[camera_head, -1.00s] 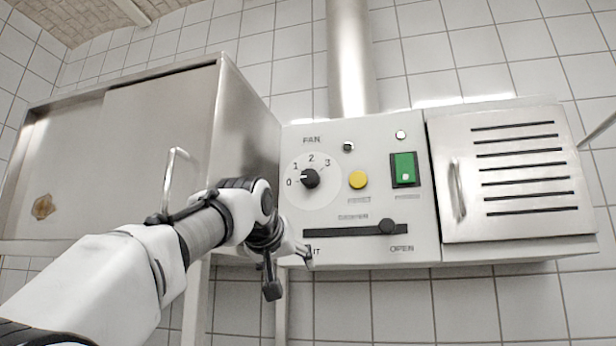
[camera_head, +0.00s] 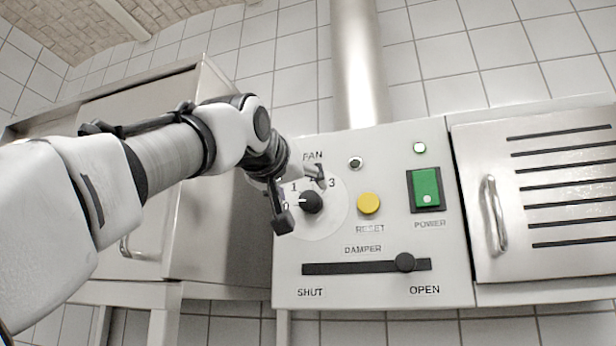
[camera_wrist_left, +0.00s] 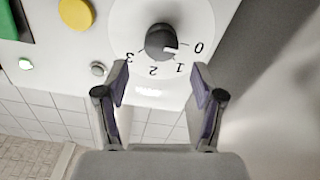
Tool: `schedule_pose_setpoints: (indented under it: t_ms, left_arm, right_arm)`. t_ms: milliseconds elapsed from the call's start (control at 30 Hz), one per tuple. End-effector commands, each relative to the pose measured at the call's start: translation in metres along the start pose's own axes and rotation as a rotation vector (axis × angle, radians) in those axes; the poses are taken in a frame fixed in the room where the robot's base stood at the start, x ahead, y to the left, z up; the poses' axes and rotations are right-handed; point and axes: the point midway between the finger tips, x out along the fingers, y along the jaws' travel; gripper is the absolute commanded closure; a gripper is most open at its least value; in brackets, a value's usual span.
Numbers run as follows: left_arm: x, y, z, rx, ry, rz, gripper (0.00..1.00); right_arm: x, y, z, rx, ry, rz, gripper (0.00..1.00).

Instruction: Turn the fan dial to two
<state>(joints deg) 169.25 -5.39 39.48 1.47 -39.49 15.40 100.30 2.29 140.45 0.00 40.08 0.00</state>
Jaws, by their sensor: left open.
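The fan dial is a black round knob (camera_head: 311,202) on a white disc marked 0 to 3, at the upper left of the grey control panel (camera_head: 345,290). In the left wrist view the knob (camera_wrist_left: 160,42) lies ahead of and between the two fingertips of the left gripper (camera_wrist_left: 160,90), with nothing held. The contact distance is hard to tell. My right gripper is not in view.
Right of the dial are a yellow reset button (camera_head: 368,204) and a green power switch (camera_head: 425,188). Below is the damper slider (camera_head: 404,262), near OPEN. A slotted door (camera_head: 560,250) with a handle stands right; a metal cabinet (camera_head: 225,240) stands left.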

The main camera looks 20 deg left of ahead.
Motion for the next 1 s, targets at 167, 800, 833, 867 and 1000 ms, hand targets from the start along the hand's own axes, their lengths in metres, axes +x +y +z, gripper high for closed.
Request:
schedule_pose_setpoints:
  t_ms: [167, 800, 833, 867, 1000]
  left_arm:
    - [0.021, 0.001, -0.001, 0.0, -0.004, -0.001, 0.32]
    - [0.022, 0.0, 0.002, 0.002, -0.002, 0.0, 0.92]
    - [0.022, 0.0, 0.002, 0.003, -0.002, 0.0, 0.92]
    - [0.022, 0.0, 0.002, 0.006, -0.003, 0.0, 0.92]
    - [0.023, 0.0, 0.002, 0.033, -0.003, 0.0, 0.92]
  right_arm:
    - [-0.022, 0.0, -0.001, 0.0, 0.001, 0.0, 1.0]
    - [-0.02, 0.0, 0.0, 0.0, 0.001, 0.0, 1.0]
    - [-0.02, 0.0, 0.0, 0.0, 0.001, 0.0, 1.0]
    - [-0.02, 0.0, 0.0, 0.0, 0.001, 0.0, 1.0]
    - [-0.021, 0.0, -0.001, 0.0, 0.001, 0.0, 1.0]
